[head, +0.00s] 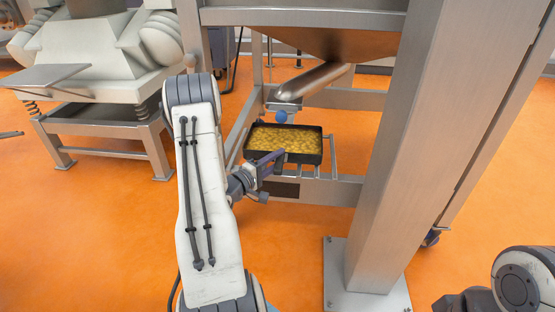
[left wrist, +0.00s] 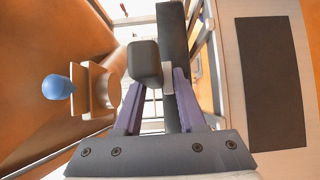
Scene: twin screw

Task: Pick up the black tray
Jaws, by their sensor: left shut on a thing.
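The black tray (head: 305,159) is a rectangular pan filled with yellow pieces. It sits level over the metal rails of the frame, below the slanted chute. My left gripper (head: 270,163) is at the tray's near side in the head view. It is shut on the tray's near edge or handle. In the left wrist view, a dark block lies at the purple fingers (left wrist: 158,88), beside the long black side of the tray (left wrist: 172,35). The fingers hide part of the tray's near side. My right gripper does not show clearly.
A steel chute (head: 315,82) and a blue ball-shaped knob (head: 281,116) hang just above the tray's far side. A wide steel post (head: 415,130) stands to the right. A crossbar with a dark plate (head: 285,189) runs below. Orange floor lies open at left.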

